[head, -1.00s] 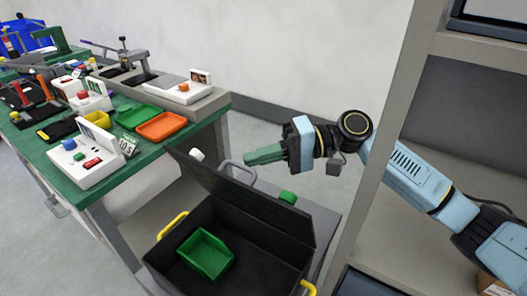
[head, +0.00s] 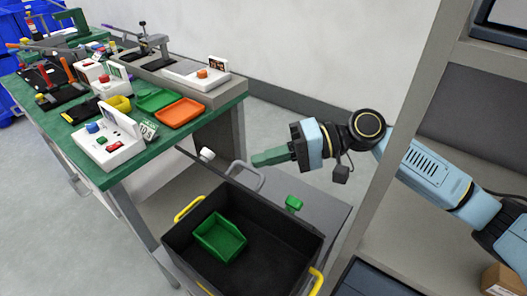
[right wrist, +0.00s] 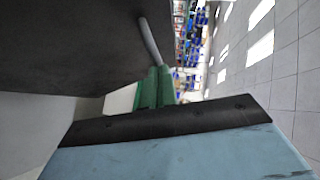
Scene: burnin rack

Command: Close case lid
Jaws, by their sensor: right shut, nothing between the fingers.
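The black case (head: 172,250) stands open at the bottom middle of the head view, with yellow handles and its inside exposed. My right gripper (head: 256,160), with green fingers, is shut and empty above and behind the case's rear edge, close to a grey arched handle (head: 243,166). In the right wrist view the green fingers (right wrist: 155,88) point at a grey rod (right wrist: 150,42) by a large dark surface. My left gripper is not in view.
A green bin (head: 219,238) sits in the case. A green knob (head: 293,203) and a white knob (head: 207,154) are behind it. A green workbench (head: 100,178) with devices and trays is at left. A grey shelf frame (head: 395,130) stands at right.

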